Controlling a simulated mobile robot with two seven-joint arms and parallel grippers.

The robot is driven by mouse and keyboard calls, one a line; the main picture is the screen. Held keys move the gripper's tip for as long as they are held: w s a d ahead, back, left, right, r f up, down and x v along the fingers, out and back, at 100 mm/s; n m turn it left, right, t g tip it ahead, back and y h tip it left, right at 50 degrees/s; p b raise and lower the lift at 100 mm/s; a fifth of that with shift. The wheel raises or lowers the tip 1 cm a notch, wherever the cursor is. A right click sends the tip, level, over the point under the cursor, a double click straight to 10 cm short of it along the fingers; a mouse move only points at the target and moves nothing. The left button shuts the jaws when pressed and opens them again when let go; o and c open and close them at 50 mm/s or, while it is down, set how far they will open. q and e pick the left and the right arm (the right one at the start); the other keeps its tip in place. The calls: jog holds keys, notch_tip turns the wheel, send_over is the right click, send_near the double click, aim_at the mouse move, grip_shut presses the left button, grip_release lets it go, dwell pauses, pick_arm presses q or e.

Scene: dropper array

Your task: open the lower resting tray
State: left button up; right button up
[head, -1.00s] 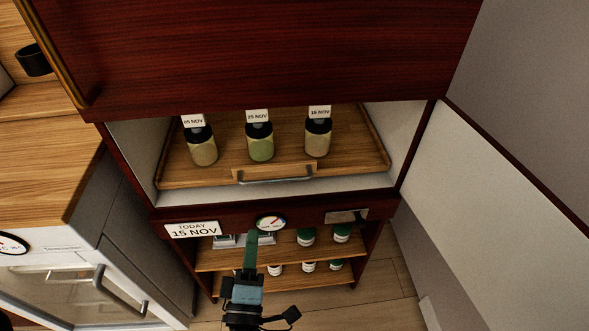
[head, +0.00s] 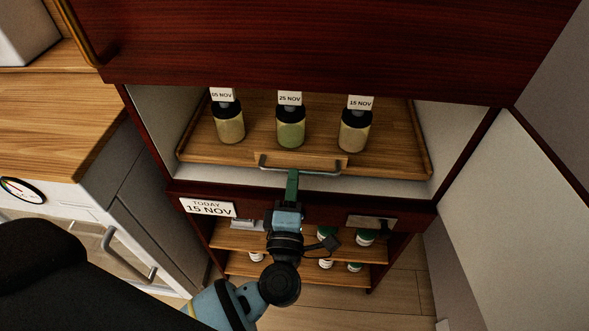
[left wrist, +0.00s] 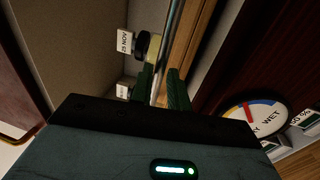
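A wooden tray (head: 192,153) with a raised rim sits inside the cabinet, its front lying back from the cabinet's front edge. Its metal bar handle (head: 267,165) is on the front and also shows in the left wrist view (left wrist: 175,25). Three dark-capped bottles with date tags stand on the tray: left (head: 229,127), middle (head: 291,132) and right (head: 354,136). My left gripper (head: 292,176) is at the handle. In the left wrist view its green fingers (left wrist: 160,82) stand a little apart, one on each side of the bar. My right gripper is out of view.
A dark red panel (head: 300,45) hangs above the opening. A white door (head: 505,205) stands open at the right. A dial (left wrist: 255,114) and a "TODAY 15 NOV" sign (head: 208,208) are below the tray. Lower shelves (head: 240,238) hold several small white jars.

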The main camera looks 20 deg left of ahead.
pick_arm(q)
jog(key=shift+x, duration=1.6)
grip_shut()
